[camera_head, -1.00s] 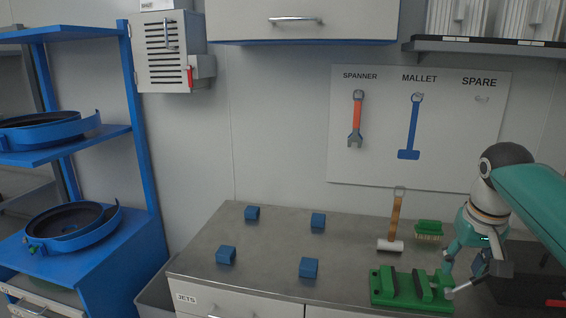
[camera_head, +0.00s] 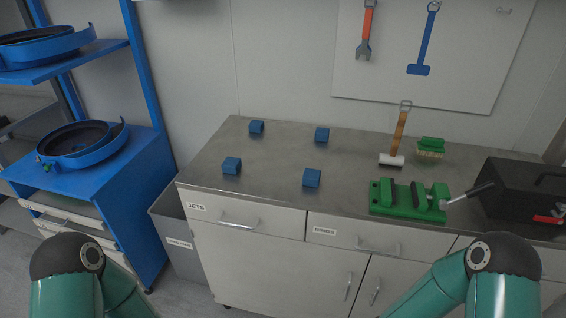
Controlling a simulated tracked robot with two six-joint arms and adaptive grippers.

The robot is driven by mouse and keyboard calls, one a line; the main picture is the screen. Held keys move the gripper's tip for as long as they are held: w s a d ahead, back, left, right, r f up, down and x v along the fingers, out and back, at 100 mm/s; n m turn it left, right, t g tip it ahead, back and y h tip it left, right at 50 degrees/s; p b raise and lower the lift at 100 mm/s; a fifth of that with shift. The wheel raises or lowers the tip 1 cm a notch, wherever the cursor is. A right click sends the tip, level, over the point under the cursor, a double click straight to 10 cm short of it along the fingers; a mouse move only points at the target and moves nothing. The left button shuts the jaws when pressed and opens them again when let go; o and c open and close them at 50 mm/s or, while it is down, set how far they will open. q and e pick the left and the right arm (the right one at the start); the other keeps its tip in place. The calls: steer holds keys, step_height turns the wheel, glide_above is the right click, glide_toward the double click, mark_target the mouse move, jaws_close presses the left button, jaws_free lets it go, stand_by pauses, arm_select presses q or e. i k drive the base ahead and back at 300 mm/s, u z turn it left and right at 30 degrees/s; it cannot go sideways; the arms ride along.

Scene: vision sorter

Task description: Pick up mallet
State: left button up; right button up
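The mallet (camera_head: 399,138) stands on the grey worktop behind the green vise, its white head (camera_head: 391,160) down on the surface and its wooden handle pointing up, with a metal loop at the top. On the wall board hangs a blue mallet shape (camera_head: 426,40). My two arms show only as green and dark links at the bottom left and bottom right. Both grippers are outside the picture, and nothing of mine is near the mallet.
A green vise (camera_head: 408,201) stands in front of the mallet, a green brush (camera_head: 431,147) to its right, and a black toolbox (camera_head: 522,190) at the right end. Several blue blocks (camera_head: 312,178) stand on the left half of the worktop (camera_head: 270,172). Blue shelving (camera_head: 139,150) is at left.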

mark_target(393, 159)
steer(key=u, duration=0.65)
steer(key=i, duration=0.2)
steer(key=z, duration=3.1)
steer(key=k, duration=1.15)
steer(key=u, duration=1)
steer(key=i, duration=1.15)
steer(key=z, duration=0.15)
